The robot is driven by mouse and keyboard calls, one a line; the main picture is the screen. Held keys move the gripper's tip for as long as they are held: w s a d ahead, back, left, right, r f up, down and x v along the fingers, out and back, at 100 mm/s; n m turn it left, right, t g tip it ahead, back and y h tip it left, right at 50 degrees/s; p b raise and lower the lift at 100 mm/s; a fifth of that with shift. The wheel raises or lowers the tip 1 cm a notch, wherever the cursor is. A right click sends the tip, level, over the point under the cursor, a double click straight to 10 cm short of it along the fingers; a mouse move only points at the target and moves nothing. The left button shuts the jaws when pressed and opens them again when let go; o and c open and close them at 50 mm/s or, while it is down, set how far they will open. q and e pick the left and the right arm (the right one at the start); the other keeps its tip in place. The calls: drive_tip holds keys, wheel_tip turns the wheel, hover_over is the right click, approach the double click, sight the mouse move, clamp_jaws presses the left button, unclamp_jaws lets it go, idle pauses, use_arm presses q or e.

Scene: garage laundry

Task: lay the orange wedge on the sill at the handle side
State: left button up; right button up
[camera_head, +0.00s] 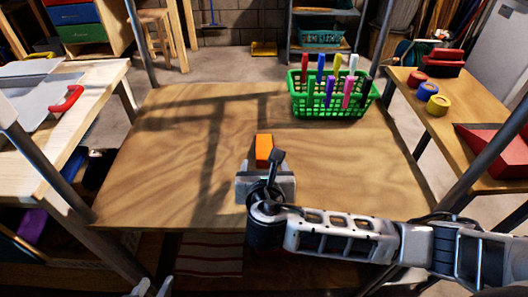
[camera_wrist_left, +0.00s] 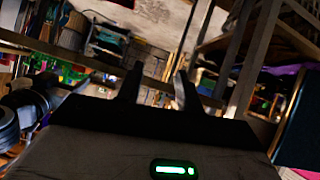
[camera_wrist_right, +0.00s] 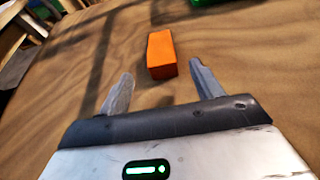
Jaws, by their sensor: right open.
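The orange wedge (camera_head: 264,148) lies on the wooden table in front of me, left of the green basket. In the right wrist view the orange wedge (camera_wrist_right: 161,54) sits just beyond the fingertips, roughly between their lines, untouched. My right gripper (camera_wrist_right: 158,88) is open and empty, low over the table on the near side of the wedge; it also shows in the head view (camera_head: 265,174). My left gripper (camera_wrist_left: 158,85) has its fingers apart with nothing between them, away from the table top; its tips barely show at the bottom of the head view. I cannot make out a sill for certain.
A green basket (camera_head: 330,104) of coloured markers stands at the table's back right. A left bench (camera_head: 98,92) carries a pale object with a red handle (camera_head: 68,99). A right bench (camera_head: 458,126) holds tape rolls and a red bin (camera_head: 490,148). The table's left half is clear.

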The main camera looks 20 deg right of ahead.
sight(264, 157)
drive_tip(key=x, duration=0.3)
drive_tip(key=shift+w+f, duration=0.1)
drive_tip(key=shift+b+x, duration=0.3)
drive_tip(key=shift+x, duration=0.6)
drive_tip(key=x, duration=0.4)
drive_tip(key=shift+w+d+b, duration=0.15)
drive_tip(key=shift+w+b, duration=0.15)
drive_tip(key=shift+b, duration=0.1)
use_arm(q)
drive_tip(key=shift+f, duration=0.3)
use_arm(e)
drive_tip(key=c, duration=1.2)
use_arm(q)
drive_tip(key=shift+d, duration=0.1)
use_arm(e)
drive_tip(key=shift+o, duration=0.2)
